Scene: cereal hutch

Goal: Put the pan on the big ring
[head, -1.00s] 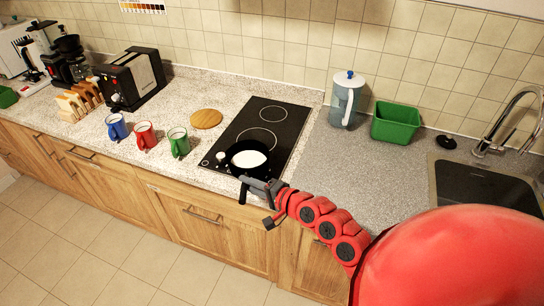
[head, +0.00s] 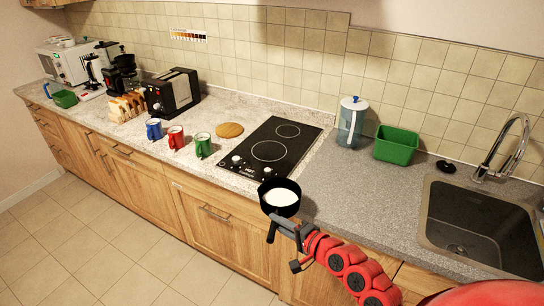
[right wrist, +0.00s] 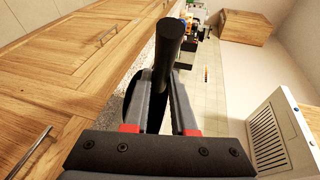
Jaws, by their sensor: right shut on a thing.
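The black pan (head: 264,203) has white contents or a white inner base. It is held at the counter's front edge, just off the hob's near right corner. My right gripper (head: 284,226) is shut on its dark handle, which also shows between the fingers (right wrist: 166,85) in the right wrist view as a black handle (right wrist: 172,42). The black hob (head: 249,165) has a larger near ring (head: 269,150) and a smaller far ring (head: 287,130), both uncovered. My left gripper is not in view.
Blue (head: 154,130), red (head: 176,138) and green (head: 203,146) mugs stand left of the hob, near a round wooden board (head: 230,130). A jug (head: 351,122), green tub (head: 396,145) and sink (head: 482,225) are to the right. Counter between hob and sink is clear.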

